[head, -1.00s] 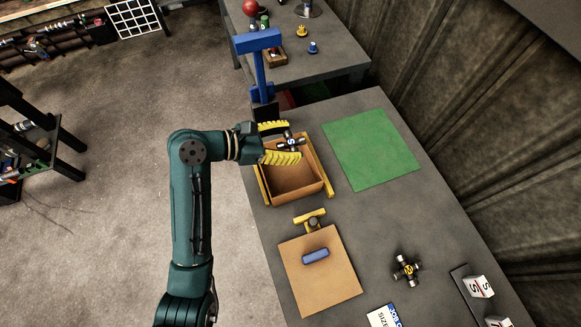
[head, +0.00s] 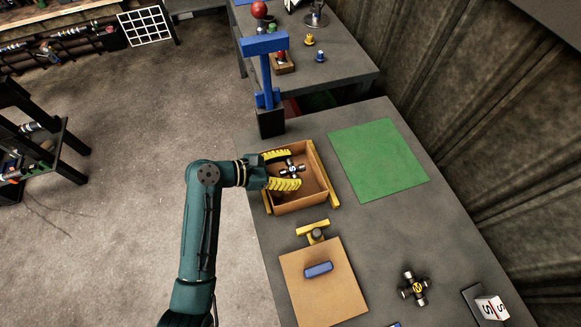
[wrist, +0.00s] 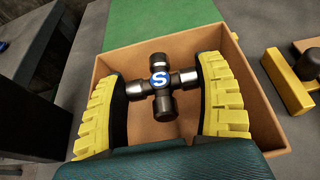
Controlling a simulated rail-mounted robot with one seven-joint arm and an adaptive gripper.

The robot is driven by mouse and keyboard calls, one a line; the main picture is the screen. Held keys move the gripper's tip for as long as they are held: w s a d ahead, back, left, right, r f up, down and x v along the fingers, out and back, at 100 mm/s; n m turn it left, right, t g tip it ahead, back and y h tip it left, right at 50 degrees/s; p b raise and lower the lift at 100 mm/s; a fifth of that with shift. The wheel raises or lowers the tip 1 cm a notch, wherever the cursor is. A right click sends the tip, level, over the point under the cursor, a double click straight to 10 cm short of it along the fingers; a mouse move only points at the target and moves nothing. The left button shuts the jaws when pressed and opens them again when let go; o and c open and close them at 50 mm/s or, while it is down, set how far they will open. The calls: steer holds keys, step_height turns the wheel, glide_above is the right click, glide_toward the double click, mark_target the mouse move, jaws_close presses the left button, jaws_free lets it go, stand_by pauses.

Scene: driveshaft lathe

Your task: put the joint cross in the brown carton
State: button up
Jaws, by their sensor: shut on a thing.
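The joint cross (head: 292,169), dark metal with bright ends and a blue disc marked S, is between the yellow ribbed fingers of my gripper (head: 284,171). In the wrist view the fingers press on two opposite arms of the joint cross (wrist: 161,79). The brown carton (head: 318,171) is an open box on the grey table; its wall also shows in the wrist view (wrist: 262,95). My gripper reaches over its left side, with the joint cross within the walls as seen from above. I cannot tell whether the cross touches the carton floor.
A second cross with a yellow disc (head: 414,288) lies at the lower right. A green mat (head: 379,158) lies right of the carton. A brown board (head: 322,291) with a blue piece lies in front. A blue T-shaped stand (head: 265,80) rises behind the carton.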

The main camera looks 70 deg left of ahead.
steer(key=shift+f, duration=0.45)
steer(key=o, duration=1.3)
steer(key=shift+c, duration=0.2)
steer(key=shift+r, duration=0.3)
steer(key=p+v, duration=0.1)
steer(key=v, duration=1.1)
steer(key=shift+r+p, duration=0.3)
